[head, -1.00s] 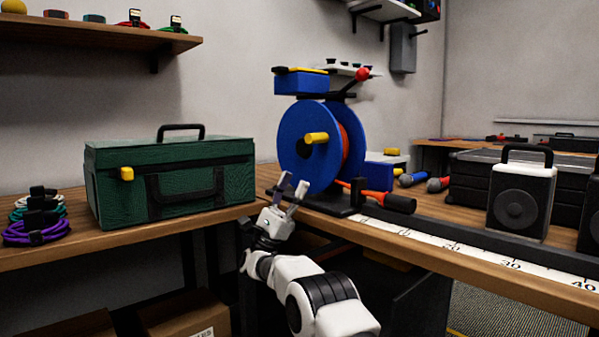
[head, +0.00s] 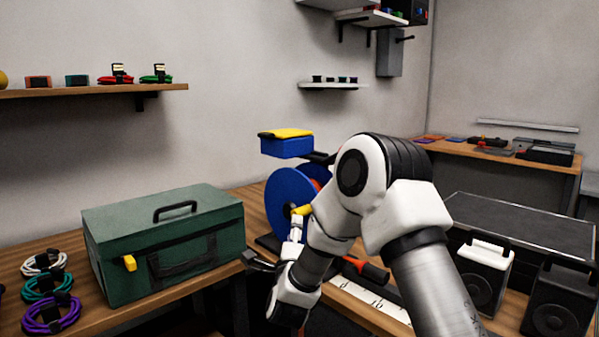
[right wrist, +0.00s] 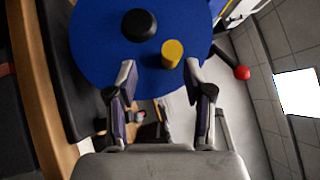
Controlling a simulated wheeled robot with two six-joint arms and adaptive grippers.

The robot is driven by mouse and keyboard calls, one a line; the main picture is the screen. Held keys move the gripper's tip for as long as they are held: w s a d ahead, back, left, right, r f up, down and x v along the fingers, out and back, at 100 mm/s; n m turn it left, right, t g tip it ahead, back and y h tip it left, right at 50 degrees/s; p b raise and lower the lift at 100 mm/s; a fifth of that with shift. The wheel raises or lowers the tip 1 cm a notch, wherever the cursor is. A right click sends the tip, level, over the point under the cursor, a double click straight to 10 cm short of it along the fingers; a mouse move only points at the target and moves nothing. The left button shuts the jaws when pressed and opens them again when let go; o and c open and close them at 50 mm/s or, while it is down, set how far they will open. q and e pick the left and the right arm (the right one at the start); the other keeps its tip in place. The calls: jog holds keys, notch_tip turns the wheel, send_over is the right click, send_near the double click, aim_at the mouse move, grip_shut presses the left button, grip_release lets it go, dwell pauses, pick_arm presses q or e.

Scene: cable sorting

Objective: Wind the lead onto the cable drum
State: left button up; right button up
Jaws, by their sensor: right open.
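The cable drum (head: 287,190) is a blue disc standing upright on the bench, partly hidden behind my right arm. A strip of red-orange, seemingly the wound lead (head: 318,172), shows behind its front disc. Its yellow crank handle (head: 302,210) sticks out towards me. My right gripper (head: 297,224) is open at the handle, largely hidden by my arm. In the right wrist view, the handle (right wrist: 172,53) lies between and just beyond the open fingertips (right wrist: 160,70), nearer the right one, with no clear contact. The black hub (right wrist: 139,25) is beside it. My left gripper is not in view.
A green case (head: 165,240) and coiled cables (head: 47,285) lie left of the drum. An orange-and-black object (head: 368,268) lies by a measuring strip (head: 365,298) right of it. Speakers (head: 484,275) and a black case (head: 525,222) stand farther right.

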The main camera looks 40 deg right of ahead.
aim_at(300, 213)
jog(key=shift+g+y, duration=0.3)
jog(key=w+d+r, duration=0.1)
jog(key=w+d, duration=0.1)
jog(key=d, duration=0.1)
jog(key=w+d+r+p, duration=0.1)
jog(key=w, duration=0.1)
jog(key=shift+d+r, duration=0.3)
jog(key=shift+d, duration=0.1)
jog(key=shift+f, duration=0.1)
grip_shut()
